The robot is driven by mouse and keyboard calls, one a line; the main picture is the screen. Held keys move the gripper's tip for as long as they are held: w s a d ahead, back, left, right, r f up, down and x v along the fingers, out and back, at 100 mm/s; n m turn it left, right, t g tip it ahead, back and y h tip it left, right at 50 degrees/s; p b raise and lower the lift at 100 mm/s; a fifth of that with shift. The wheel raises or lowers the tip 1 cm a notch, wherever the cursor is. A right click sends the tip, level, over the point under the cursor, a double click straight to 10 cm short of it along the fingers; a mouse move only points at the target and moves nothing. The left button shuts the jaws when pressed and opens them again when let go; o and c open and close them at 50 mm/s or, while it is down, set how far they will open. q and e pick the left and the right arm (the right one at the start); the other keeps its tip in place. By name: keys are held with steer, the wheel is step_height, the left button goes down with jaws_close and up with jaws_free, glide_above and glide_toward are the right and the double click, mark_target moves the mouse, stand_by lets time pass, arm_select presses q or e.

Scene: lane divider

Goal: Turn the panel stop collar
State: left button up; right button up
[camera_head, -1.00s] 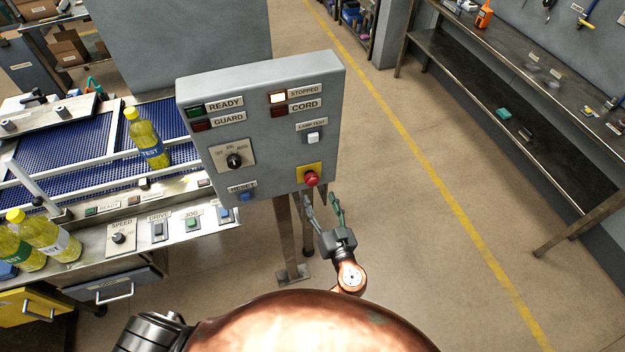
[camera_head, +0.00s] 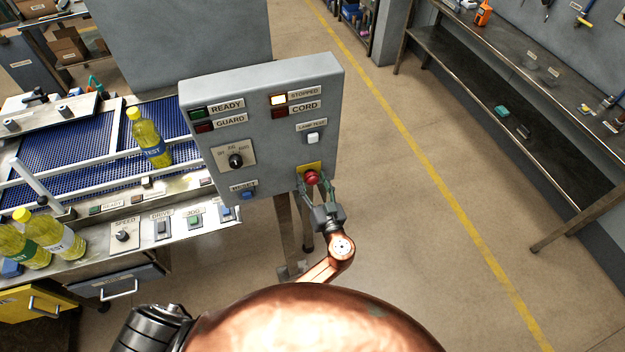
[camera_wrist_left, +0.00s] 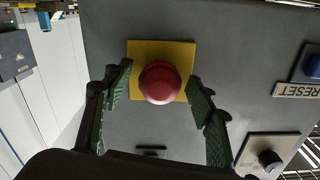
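The red stop button (camera_head: 312,177) with its round collar sits on a yellow square plate (camera_head: 302,168) at the lower right of the grey control panel (camera_head: 262,142). In the left wrist view the red stop button (camera_wrist_left: 160,82) is near the middle, on the yellow plate (camera_wrist_left: 134,52). My left gripper (camera_head: 315,187) is at the button, coming from below. Its green-padded fingers are open, one on each side of the button, with a gap on both sides in the left wrist view. My right gripper is not in view.
The panel also has a selector knob (camera_head: 236,160), a white lamp test button (camera_head: 313,138) and a blue reset button (camera_head: 248,195). A blue conveyor (camera_head: 62,150) with yellow bottles stands at left. The floor (camera_head: 420,240) to the right is clear up to the workbench (camera_head: 500,90).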

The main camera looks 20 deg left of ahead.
arm_select(q)
steer(key=c, duration=1.1)
steer(key=shift+m+b, duration=0.6)
steer(key=shift+m, duration=0.3)
steer(key=shift+m+b, duration=0.3)
steer(key=shift+m, duration=0.5)
steer(key=m, duration=0.3)
steer(key=shift+m, duration=0.3)
